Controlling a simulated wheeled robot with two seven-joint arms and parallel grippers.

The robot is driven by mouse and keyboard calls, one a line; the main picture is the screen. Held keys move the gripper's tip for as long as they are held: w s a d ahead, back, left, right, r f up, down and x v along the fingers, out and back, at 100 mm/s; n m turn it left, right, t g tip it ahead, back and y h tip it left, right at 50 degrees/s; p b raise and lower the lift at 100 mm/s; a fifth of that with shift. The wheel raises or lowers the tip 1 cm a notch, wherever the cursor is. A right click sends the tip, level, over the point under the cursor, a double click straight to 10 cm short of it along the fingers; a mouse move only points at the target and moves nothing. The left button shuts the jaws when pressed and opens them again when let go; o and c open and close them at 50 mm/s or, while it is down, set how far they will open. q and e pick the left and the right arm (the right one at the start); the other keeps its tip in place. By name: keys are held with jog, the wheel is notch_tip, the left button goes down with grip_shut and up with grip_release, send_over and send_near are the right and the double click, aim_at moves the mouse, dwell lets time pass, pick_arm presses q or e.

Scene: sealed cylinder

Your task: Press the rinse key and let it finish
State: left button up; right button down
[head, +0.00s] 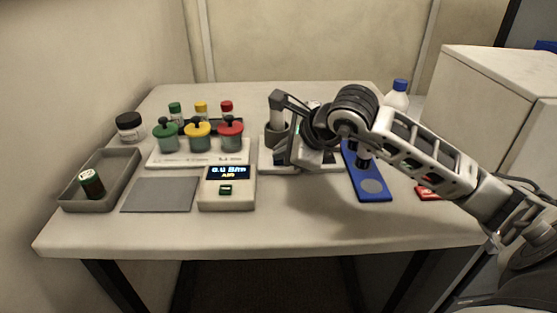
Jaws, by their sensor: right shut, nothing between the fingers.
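A white device (266,166) with a grey upright cylinder (277,131) stands near the middle of the table. My right arm reaches in from the right, and my right gripper (284,157) is over this device, low down beside the cylinder. It is shut and empty. The wrist and gripper cover much of the device. I cannot make out a rinse key or whether the gripper touches one. A small meter (227,195) to the left has a lit screen with blue and yellow text and a small green key. My left gripper is out of view.
A grey tray (127,165) holding a dark cylinder (92,183) is at the left, by a grey mat (160,195). Coloured-lid pots (198,139) stand on a white rack behind. A blue board (376,193) and a blue-capped bottle (397,97) are right. The front table strip is clear.

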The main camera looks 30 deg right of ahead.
jog(key=shift+f, duration=0.25)
jog(key=shift+r, duration=0.15)
dwell(0.4)
jog(key=shift+r, duration=0.65)
jog(key=shift+r+p, duration=1.65)
jog(key=shift+r, duration=0.95)
jog(key=shift+f, duration=0.1)
